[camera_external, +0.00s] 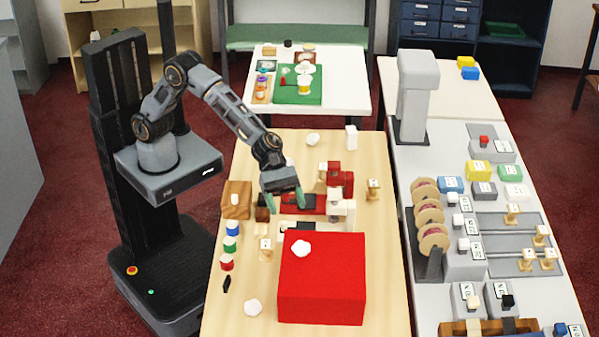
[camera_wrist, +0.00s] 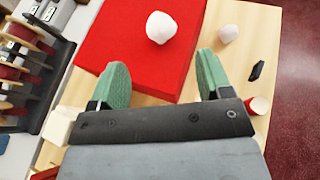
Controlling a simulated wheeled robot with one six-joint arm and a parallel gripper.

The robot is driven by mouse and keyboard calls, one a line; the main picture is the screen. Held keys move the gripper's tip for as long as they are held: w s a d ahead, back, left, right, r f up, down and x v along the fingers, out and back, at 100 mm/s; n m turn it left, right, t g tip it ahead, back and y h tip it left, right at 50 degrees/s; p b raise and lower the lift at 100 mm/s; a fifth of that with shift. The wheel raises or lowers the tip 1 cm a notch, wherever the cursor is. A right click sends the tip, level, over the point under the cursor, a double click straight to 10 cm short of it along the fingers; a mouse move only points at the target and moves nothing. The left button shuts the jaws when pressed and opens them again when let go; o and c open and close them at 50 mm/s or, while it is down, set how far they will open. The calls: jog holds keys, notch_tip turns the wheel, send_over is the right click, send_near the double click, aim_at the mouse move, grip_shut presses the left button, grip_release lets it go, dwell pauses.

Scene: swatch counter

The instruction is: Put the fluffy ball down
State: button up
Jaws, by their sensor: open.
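A white, soft-looking ball (camera_external: 301,247) rests on top of a large red block (camera_external: 322,292). The wrist view also shows this ball (camera_wrist: 161,27) on the red surface (camera_wrist: 140,62), beyond my fingertips. My gripper (camera_external: 285,200) is open and empty, its green fingers spread apart. It is above the wooden table, behind the red block in the external view, and apart from the ball. A second white lump (camera_external: 253,307) lies on the table to the left of the block, and a third (camera_external: 313,138) lies at the table's far end.
Blue, green and red-banded pots (camera_external: 231,243) line the table's left edge, with a small black item (camera_external: 227,284) in front. A red and a white machine (camera_external: 341,205) stand behind the block. A grey counter (camera_external: 440,300) with spools is on the right. Bare wood (camera_external: 385,260) shows right of the block.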

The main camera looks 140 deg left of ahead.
jog(key=s+d+r+m+g+h, duration=0.1)
jog(key=s+d+r+m+g, duration=0.1)
jog(key=s+d+m, duration=0.4)
jog(key=s+d+r+m+g, duration=0.2)
jog(key=s+m+g, duration=0.1)
jog(key=s+m, duration=0.65)
jog(key=s+a+f+m+g+y, duration=0.1)
jog(key=s+a+m+g+y, duration=0.1)
jog(key=s+m, duration=0.6)
jog(key=s+a+f+m+g+y, duration=0.2)
jog(key=s+m+y, duration=0.2)
jog(key=s+m, duration=0.4)
jog(key=s, duration=0.6)
jog(key=shift+s+f, duration=0.3)
jog(key=shift+s, duration=0.05)
